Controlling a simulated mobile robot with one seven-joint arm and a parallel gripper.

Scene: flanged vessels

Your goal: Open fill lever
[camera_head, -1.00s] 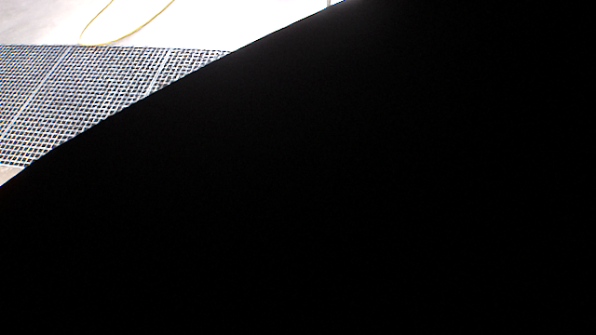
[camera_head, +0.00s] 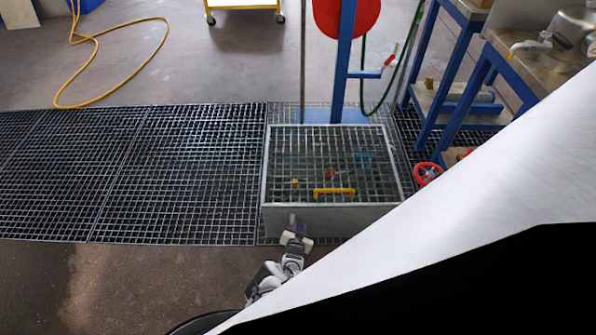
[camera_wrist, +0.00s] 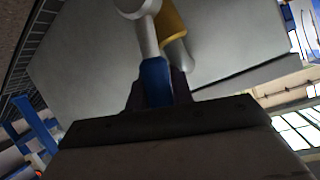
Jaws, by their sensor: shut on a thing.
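In the wrist view, a grey metal lever with a blue grip (camera_wrist: 155,80) runs up from my gripper (camera_wrist: 158,100) to a rounded grey end. A brassy yellow fitting with a grey pipe (camera_wrist: 171,22) is just behind it, in front of a plain grey panel. My gripper is shut on the blue-gripped lever; its fingertips are dark and partly hidden. In the head view, my gripper (camera_head: 296,239) is at the front wall of a grated metal box (camera_head: 345,219). The lever is too small and covered to make out clearly there.
A red handwheel (camera_head: 428,173) and a blue-legged bench (camera_head: 480,85) are at right. The floor grating (camera_head: 150,175) at left is clear.

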